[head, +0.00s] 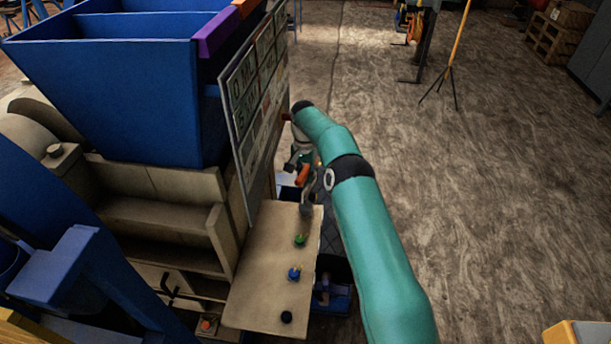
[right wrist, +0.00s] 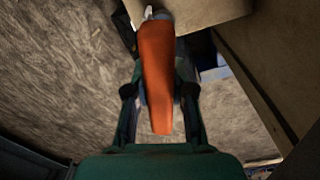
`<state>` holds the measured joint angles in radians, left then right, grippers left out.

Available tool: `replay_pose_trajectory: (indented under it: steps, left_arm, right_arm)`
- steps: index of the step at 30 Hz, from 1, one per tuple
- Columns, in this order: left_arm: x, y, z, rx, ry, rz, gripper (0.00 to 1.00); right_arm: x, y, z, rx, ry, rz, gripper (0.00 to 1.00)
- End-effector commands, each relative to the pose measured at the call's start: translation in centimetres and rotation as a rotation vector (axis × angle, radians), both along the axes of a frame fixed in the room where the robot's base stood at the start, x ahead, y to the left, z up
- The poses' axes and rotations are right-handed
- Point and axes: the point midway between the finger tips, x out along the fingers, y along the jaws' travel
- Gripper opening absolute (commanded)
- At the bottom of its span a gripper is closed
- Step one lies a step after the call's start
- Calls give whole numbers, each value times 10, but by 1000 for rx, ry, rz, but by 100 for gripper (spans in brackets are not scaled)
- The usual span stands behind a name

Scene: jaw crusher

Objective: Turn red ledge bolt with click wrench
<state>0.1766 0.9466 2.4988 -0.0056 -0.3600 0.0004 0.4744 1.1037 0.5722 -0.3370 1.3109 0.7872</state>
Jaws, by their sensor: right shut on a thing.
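The click wrench has an orange handle (head: 302,176) and a grey head (head: 306,208). My right gripper (head: 299,163) is shut on the handle. In the right wrist view the orange handle (right wrist: 157,70) lies between the two dark fingers of the gripper (right wrist: 159,95). The wrench head is at the far end of the tan ledge (head: 258,270), over or on its surface; I cannot tell which. A green bolt (head: 300,240), a blue bolt (head: 294,273) and a black bolt (head: 287,317) stand on the ledge. No red bolt shows clearly; the wrench may cover it. My left gripper is not in view.
A sign board (head: 252,110) rises close beside my right gripper. The blue hopper (head: 115,95) and tan crusher body fill the left. A blue object (head: 333,300) sits below the ledge. Open floor (head: 480,190) lies right, with a yellow stand (head: 458,55) behind.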

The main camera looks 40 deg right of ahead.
Motion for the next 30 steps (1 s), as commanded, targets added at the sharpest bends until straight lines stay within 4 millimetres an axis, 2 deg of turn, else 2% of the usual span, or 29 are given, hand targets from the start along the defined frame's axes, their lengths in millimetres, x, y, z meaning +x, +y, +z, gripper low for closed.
replay_pose_trajectory:
  steps: [30]
  left_arm:
    - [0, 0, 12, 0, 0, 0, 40]
  right_arm:
    - [1, 0, 19, -1, -5, 0, 0]
